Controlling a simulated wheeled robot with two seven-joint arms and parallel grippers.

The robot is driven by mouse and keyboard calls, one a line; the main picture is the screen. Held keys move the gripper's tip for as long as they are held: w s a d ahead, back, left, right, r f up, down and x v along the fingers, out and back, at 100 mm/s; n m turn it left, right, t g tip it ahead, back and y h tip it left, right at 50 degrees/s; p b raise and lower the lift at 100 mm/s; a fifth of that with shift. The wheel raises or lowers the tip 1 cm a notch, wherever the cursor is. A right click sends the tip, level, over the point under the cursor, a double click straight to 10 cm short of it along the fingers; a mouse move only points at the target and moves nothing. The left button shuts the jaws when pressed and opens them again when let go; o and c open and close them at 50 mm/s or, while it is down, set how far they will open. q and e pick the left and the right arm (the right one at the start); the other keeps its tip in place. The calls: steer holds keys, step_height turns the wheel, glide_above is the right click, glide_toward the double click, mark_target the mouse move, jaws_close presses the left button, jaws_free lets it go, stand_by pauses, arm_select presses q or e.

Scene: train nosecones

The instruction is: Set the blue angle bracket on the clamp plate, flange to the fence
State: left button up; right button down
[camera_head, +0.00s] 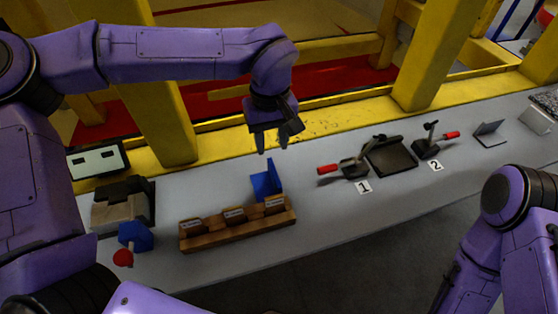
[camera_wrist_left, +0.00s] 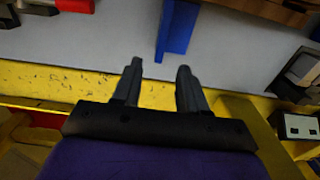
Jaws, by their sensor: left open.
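The blue angle bracket (camera_head: 266,182) stands on the grey bench behind a wooden rack, one face upright. In the left wrist view the bracket (camera_wrist_left: 178,25) is beyond the fingertips, near the top. My left gripper (camera_head: 272,142) points down, open and empty, above and behind the bracket, apart from it. Its two fingers also show in the left wrist view (camera_wrist_left: 159,68). The dark clamp plate (camera_head: 391,158) lies between two red-handled clamps labelled 1 (camera_head: 354,168) and 2 (camera_head: 428,148). The fence is hard to make out. My right arm is at the lower right; its jaws are unclear.
The wooden rack (camera_head: 238,224) with several labelled slots stands in front of the bracket. A blue block with a red knob (camera_head: 135,236) is at the left. A grey bracket (camera_head: 489,134) stands right of clamp 2. Yellow posts and a beam (camera_head: 330,122) run behind the bench.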

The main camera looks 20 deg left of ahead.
mark_target(274, 167)
arm_select(q)
steer(key=f, duration=0.1)
steer(key=s+f, duration=0.2)
steer(key=shift+f, duration=0.4)
steer(key=shift+s+f+p, duration=0.1)
steer(key=shift+f+p, duration=0.2)
steer(key=shift+f, duration=0.05)
steer(key=f, duration=0.1)
steer(key=w+f, duration=0.1)
steer(key=f, duration=0.1)
steer(key=f+p, duration=0.1)
steer(key=shift+w+d+f, duration=0.2)
steer(key=shift+d+f, duration=0.1)
steer(key=shift+f, duration=0.35)
steer(key=shift+s+r, duration=0.1)
steer(key=shift+s, duration=0.2)
steer(key=shift+w, duration=0.1)
jaws_close()
arm_select(e)
steer(key=shift+s+r, duration=0.5)
steer(key=shift+r, duration=0.35)
